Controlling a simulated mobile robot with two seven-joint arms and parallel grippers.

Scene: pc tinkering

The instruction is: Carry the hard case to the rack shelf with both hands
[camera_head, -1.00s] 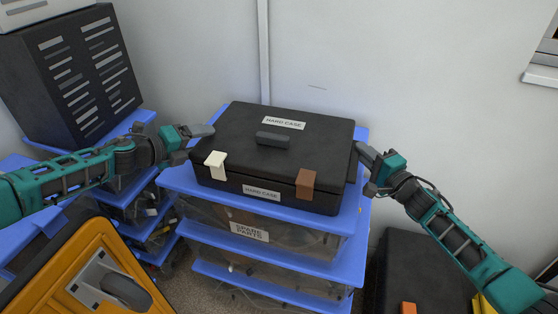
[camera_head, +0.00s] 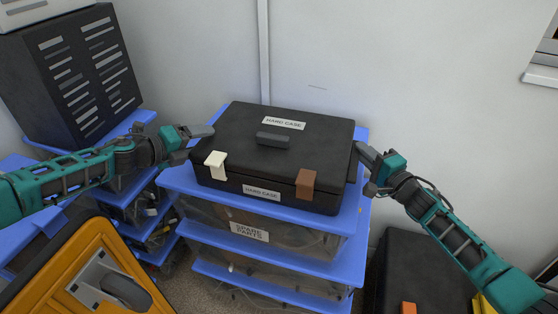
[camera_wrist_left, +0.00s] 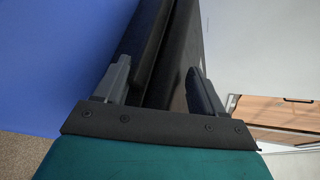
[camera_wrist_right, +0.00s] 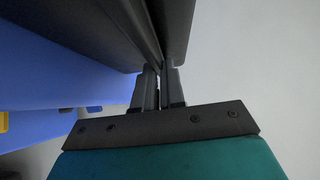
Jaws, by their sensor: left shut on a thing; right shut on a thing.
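The black hard case (camera_head: 240,150) lies flat and closed on the blue lid of the top spare-parts bin. It has a top handle, one white latch and one brown latch on its front. My left gripper (camera_head: 206,131) is at the case's left side, shut on it; in the left wrist view its fingers (camera_wrist_left: 158,85) lie on either side of a black part of the case (camera_wrist_left: 162,45). My right gripper (camera_head: 361,152) is at the right side, shut on it; in the right wrist view its fingers (camera_wrist_right: 160,88) are close together at the case's edge (camera_wrist_right: 130,25). The rack shelf cannot be clearly made out.
Stacked clear bins with blue lids, one labelled spare parts (camera_head: 250,232), stand under the case. A black slotted box (camera_head: 80,75) stands on another stack at the left. An orange case (camera_head: 75,275) is at the lower left, a dark case (camera_head: 410,265) at the lower right. A wall is behind.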

